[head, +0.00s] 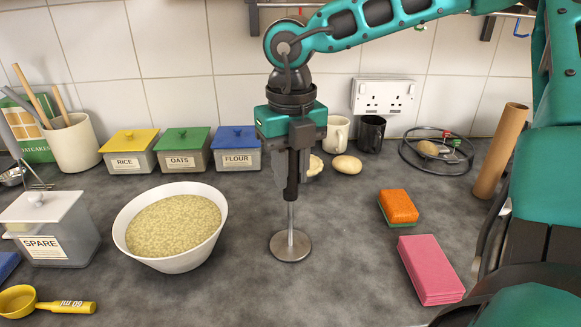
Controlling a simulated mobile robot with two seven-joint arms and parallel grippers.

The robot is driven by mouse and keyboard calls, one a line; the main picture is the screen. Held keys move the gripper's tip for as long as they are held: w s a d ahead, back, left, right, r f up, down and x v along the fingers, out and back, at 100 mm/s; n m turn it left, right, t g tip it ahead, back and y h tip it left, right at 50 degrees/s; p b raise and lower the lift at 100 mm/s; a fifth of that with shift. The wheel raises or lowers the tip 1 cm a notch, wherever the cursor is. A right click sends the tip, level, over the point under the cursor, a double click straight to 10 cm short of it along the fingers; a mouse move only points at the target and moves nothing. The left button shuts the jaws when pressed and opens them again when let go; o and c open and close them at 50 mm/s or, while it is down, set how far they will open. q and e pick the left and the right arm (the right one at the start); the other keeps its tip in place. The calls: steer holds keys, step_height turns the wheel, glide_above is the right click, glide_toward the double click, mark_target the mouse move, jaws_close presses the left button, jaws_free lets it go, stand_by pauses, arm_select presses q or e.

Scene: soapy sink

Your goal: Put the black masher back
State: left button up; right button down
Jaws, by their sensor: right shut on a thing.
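The black masher (291,216) is upright, with a black handle, a metal shaft and a round flat metal disc at the bottom. My right gripper (291,170) points down and is shut on its handle. The disc is low over the grey counter, to the right of the white bowl; I cannot tell whether it touches the counter. The top of the handle is hidden between the fingers. My left gripper is not in view.
A white bowl (128,243) of pale food stands left of the masher. Lidded boxes, mugs and a wire rack (410,158) line the back. An orange sponge (398,207), a pink block (430,269) and a cardboard tube (500,150) are at right. A dark rail (253,15) runs along the wall. The front middle counter is clear.

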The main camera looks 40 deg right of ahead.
steer(key=shift+f, duration=0.15)
steer(key=c, duration=0.9)
jaws_free()
step_height(320, 180, up, 12)
steer(key=shift+s+r+p, duration=0.1)
steer(key=shift+r+p, duration=0.1)
steer(key=shift+p, duration=0.2)
